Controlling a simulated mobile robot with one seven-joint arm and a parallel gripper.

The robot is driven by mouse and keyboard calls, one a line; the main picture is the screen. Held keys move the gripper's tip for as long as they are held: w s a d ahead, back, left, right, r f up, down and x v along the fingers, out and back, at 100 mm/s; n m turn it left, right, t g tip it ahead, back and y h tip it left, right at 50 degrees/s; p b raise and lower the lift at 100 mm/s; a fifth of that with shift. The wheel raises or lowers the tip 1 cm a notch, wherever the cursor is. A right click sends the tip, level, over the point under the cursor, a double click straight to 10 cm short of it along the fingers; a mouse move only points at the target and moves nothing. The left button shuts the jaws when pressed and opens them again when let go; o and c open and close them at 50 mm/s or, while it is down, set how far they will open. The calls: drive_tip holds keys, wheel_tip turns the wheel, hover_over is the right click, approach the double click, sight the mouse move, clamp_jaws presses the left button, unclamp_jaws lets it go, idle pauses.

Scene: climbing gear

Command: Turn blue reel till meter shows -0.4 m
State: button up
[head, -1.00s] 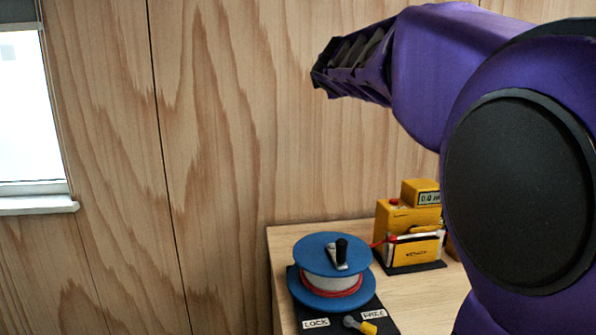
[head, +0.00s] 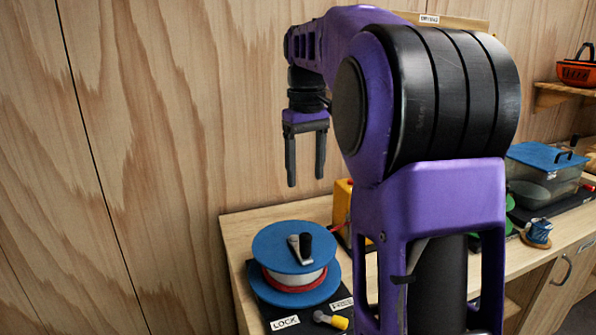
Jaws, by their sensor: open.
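The blue reel (head: 281,243) stands on a black base at the left end of the wooden bench. Red and white line is wound between its blue discs, and a crank with a black knob (head: 306,243) sits on top. A yellow-tipped lever (head: 331,318) is on the base between the LOCK label (head: 285,322) and a second label. The yellow meter (head: 343,203) is mostly hidden behind my arm, and its display cannot be seen. My gripper (head: 305,184) is open and empty, pointing down above and behind the reel, clear of it.
A clear bin with a blue lid (head: 545,160) and a small blue item (head: 537,232) are on the bench at the right. An orange basket (head: 577,72) sits on a wall shelf. The wooden wall is close behind the bench.

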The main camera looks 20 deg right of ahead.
sight(306, 234)
wheel_tip(306, 234, down, 17)
drive_tip(key=b, duration=0.3)
drive_tip(key=shift+s+f, duration=0.1)
drive_tip(key=shift+f, duration=0.1)
clamp_jaws()
idle(0.4)
